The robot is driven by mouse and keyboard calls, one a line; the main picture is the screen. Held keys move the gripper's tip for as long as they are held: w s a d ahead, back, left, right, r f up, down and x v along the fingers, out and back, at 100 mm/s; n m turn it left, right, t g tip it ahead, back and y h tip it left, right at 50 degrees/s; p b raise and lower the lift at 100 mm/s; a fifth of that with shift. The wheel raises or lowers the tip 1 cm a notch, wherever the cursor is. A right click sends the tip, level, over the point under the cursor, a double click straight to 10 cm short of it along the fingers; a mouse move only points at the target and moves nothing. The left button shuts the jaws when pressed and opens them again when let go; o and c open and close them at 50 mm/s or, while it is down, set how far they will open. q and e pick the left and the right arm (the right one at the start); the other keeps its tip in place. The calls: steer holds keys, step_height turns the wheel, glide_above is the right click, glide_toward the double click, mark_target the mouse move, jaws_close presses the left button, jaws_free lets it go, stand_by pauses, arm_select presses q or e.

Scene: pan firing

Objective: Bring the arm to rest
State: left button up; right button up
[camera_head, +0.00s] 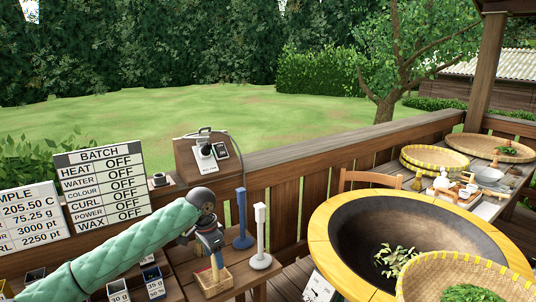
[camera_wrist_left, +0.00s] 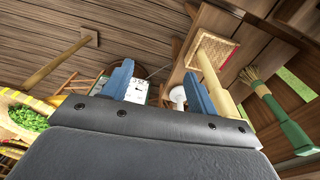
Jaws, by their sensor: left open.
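My left arm (camera_head: 120,255) in a green quilted sleeve comes in from the left in the head view. My left gripper (camera_head: 214,250) has blue fingers and points down over the small side table at the wooden rail. In the left wrist view the gripper (camera_wrist_left: 157,88) shows its two blue fingers apart, with nothing held between them. The block (camera_head: 214,282) also shows below the gripper in the head view. I cannot tell whether finger and handle touch. My right gripper is not in view.
A blue stand (camera_head: 242,228) and a white stand (camera_head: 260,240) are just right of the gripper. A large yellow-rimmed pan (camera_head: 345,262) with leaves fills the right front. A woven basket (camera_head: 425,275) overlaps its edge. Boards with readings (camera_head: 103,188) stand at the left.

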arm_select(q)
steer(key=s+d+f+n+t+h, duration=0.1)
steer(key=d+f, duration=0.1)
steer(key=f, duration=0.9)
steer(key=s+d+f+n+h, duration=0.1)
steer(key=d+f, duration=0.2)
steer(key=f, duration=0.7)
steer(key=s+f+n, duration=0.1)
steer(key=s+f, duration=0.2)
steer(key=f, duration=0.3)
steer(key=s+f+n+t, duration=0.1)
steer(key=s+f, duration=0.2)
steer(key=f, duration=0.3)
steer(key=s+f+n, duration=0.1)
steer(key=s+f, duration=0.2)
steer(key=f, duration=0.4)
steer(key=s+a+f+n+y, duration=0.1)
steer(key=s+a+f, duration=0.1)
steer(key=s+f, duration=0.7)
steer(key=s+a+f+n, duration=0.1)
steer(key=s+a+f, duration=0.2)
steer(key=s+f, duration=0.6)
steer(key=s+a+f+n+y, duration=0.1)
steer(key=s+f, duration=0.8)
steer(key=s, duration=1.2)
steer(key=shift+a+f+g+y, duration=0.15)
steer(key=shift+a+g+y, duration=0.15)
steer(key=shift+a, duration=0.35)
